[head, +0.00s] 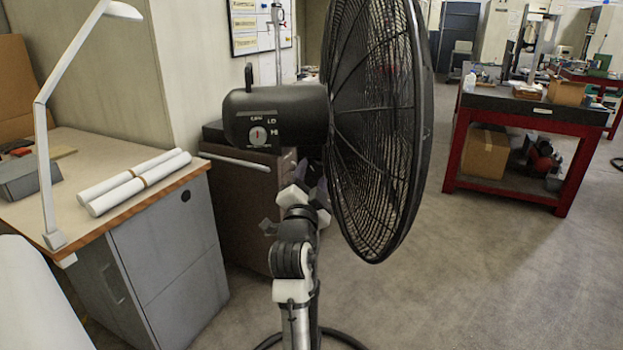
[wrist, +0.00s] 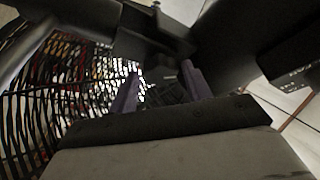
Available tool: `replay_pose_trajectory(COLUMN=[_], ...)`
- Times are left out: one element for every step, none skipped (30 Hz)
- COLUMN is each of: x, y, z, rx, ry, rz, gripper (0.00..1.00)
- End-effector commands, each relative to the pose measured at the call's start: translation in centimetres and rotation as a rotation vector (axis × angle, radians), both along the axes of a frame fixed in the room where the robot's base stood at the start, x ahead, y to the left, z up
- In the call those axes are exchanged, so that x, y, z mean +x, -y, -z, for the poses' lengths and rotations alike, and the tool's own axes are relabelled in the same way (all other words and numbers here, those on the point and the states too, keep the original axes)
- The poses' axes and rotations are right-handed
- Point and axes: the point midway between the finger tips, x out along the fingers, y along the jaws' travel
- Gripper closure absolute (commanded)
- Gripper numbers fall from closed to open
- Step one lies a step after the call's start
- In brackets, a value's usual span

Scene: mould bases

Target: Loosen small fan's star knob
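The fan stands close in the head view, with a black motor housing (head: 270,112), a speed dial (head: 258,136) and a round wire cage (head: 385,130). My gripper (head: 318,188) is partly hidden behind my own wrist, just below the housing and beside the cage. In the wrist view its two purple fingers (wrist: 160,90) stand apart under the fan's dark bracket (wrist: 155,30). Dark parts show between and beyond them. I cannot make out the star knob there for certain, nor any contact with it. The cage (wrist: 55,95) fills the left of the wrist view.
A desk (head: 130,160) with white paper rolls (head: 135,180) and a lamp (head: 45,140) stands left. A dark cabinet (head: 235,205) is behind the fan. A red workbench (head: 530,115) stands right, with open floor (head: 480,260) before it.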

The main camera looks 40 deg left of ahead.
Motion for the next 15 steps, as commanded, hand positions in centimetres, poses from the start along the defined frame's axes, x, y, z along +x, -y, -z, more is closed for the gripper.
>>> replay_pose_trajectory(x=[-0.02,-0.01,-0.02,-0.02,-0.02,-0.02,-0.02,-0.02,-0.02,-0.01,0.0,0.01,0.02,0.04,0.05], y=[-0.01,0.0,0.0,0.0,0.0,0.0,0.0,0.0,0.02,0.02,0.03,0.05,0.06,0.07,0.09], z=[0.0,0.0,0.0,0.0,0.0,0.0,0.0,0.01,0.03,0.04,0.06,0.1,0.12,0.16,0.2], rx=[0.0,0.0,0.0,0.0,0.0,0.0,0.0,-0.001,-0.001,-0.003,-0.005,-0.01,-0.015,-0.021,-0.031], ry=[0.0,0.0,0.0,0.0,0.0,0.0,0.0,0.0,0.002,0.003,0.005,0.01,0.015,0.021,0.032], rz=[0.0,0.0,0.0,0.0,0.0,0.0,0.0,0.0,0.0,0.0,0.0,0.0,0.0,0.0,0.0], gripper=[0.58,0.62,0.67,0.71,0.75,0.8,0.8,0.8,0.8,0.8,0.8,0.8,0.8,0.8,0.8])
